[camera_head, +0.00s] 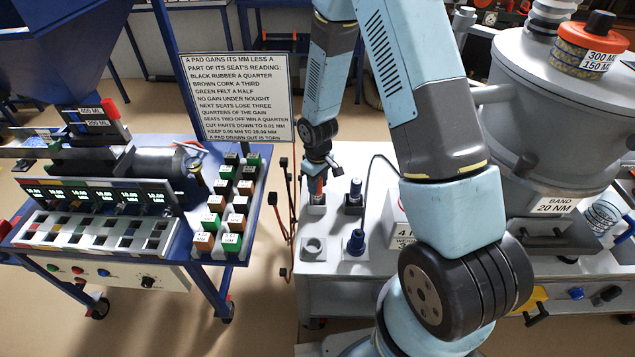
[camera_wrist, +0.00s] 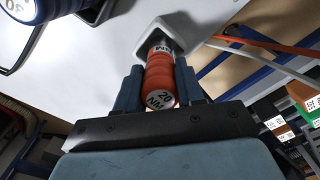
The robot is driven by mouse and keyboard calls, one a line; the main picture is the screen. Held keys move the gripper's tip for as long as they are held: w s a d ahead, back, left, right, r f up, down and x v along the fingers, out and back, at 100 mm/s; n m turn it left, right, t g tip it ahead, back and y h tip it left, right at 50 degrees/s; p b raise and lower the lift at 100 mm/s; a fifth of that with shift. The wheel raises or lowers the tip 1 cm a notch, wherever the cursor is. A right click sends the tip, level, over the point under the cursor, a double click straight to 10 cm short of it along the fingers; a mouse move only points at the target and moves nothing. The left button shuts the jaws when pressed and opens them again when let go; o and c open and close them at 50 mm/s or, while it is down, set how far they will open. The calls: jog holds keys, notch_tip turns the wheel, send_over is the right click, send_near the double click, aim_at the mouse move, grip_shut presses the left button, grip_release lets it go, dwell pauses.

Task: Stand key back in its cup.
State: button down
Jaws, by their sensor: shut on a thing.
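The key is red-orange with a grey shank and a white end label reading 20 NM. It shows in the wrist view (camera_wrist: 160,78) between my gripper's fingers (camera_wrist: 160,88). My gripper is shut on its handle. The shank points into the opening of a pale square cup (camera_wrist: 184,34); I cannot tell how deep it sits. In the head view my gripper (camera_head: 319,172) points down over the key (camera_head: 318,187), which stands about upright at the pale cup (camera_head: 317,204) on the white bench top.
A blue key (camera_head: 356,189) stands in a dark cup to the right. Another blue piece (camera_head: 356,241) stands nearer. An empty pale cup (camera_head: 313,248) is at front left. Cables hang along the bench's left edge. A large grey vessel (camera_head: 560,120) stands at right.

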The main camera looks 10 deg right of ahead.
jog(key=shift+f, duration=0.45)
jog(key=c, duration=0.6)
grip_release()
jog(key=s+d+r+m+t, duration=0.1)
jog(key=s+d+r, duration=0.1)
jog(key=r, duration=0.9)
jog(key=s+d+r+m+t, duration=0.1)
jog(key=s+d+r+m, duration=0.15)
jog(key=r, duration=0.85)
jog(key=s+d+r+t, duration=0.1)
jog(key=s+d+r, duration=0.15)
jog(key=r, duration=0.85)
jog(key=s+d+r+m+t, duration=0.1)
jog(key=s+d+r, duration=0.1)
jog(key=s+r, duration=0.2)
jog(key=s+d+r+m, duration=0.2)
jog(key=s+r, duration=0.2)
jog(key=s, duration=0.3)
jog(key=s+d+r+m+t, duration=0.1)
jog(key=s+d+r, duration=0.1)
jog(key=s+r, duration=0.3)
jog(key=shift+s+m+t, duration=0.2)
jog(key=shift+m+t, duration=0.1)
jog(key=shift+m, duration=0.05)
